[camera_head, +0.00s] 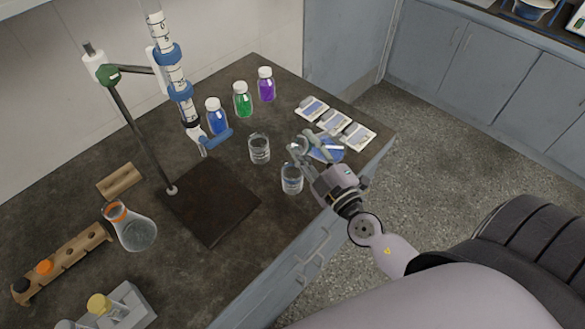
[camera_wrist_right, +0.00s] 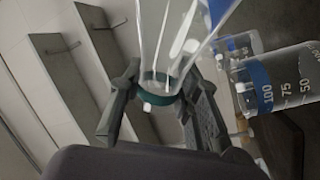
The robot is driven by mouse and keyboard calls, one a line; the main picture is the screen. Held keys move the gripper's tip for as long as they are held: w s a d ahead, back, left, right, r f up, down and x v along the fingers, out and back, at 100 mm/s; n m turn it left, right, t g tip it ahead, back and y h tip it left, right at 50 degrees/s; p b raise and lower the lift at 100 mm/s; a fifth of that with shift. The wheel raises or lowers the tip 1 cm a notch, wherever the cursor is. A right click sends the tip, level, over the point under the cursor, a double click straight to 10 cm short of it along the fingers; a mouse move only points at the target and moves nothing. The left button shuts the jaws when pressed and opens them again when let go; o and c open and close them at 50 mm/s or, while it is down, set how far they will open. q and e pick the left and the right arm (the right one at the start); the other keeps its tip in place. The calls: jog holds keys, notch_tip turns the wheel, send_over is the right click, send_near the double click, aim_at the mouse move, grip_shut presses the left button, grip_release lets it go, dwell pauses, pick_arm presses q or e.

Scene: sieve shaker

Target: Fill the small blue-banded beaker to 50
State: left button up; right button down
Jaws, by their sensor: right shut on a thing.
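Two small clear beakers stand on the dark bench in the head view: a front beaker (camera_head: 292,180) and a back beaker (camera_head: 260,149). In the right wrist view the nearer beaker (camera_wrist_right: 284,82) has a blue band and white marks including 50, 75 and 100. Another blue-banded glass (camera_wrist_right: 236,48) is partly hidden behind it. I cannot tell their liquid levels. My right gripper (camera_head: 302,160) is just right of the front beaker. It is shut on a clear flask with a teal neck band (camera_wrist_right: 160,83), close beside the marked beaker. My left gripper is out of view.
A burette (camera_head: 174,75) on a stand rises above a dark base plate (camera_head: 212,203). Blue, green and purple bottles (camera_head: 242,100) stand behind the beakers. Several small trays (camera_head: 334,123) lie near the right edge. An orange-banded flask (camera_head: 132,232) stands at left.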

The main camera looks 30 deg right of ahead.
jog(key=shift+f+n, duration=0.45)
jog(key=shift+n, duration=0.55)
dwell(1.6)
jog(key=shift+a+n+y+p, duration=0.1)
jog(key=shift+n+y+p, duration=0.25)
jog(key=shift+n, duration=0.65)
dwell(1.6)
jog(key=shift+a+r+n, duration=0.2)
jog(key=shift+r+n, duration=0.05)
jog(key=shift+n, duration=0.85)
dwell(1.7)
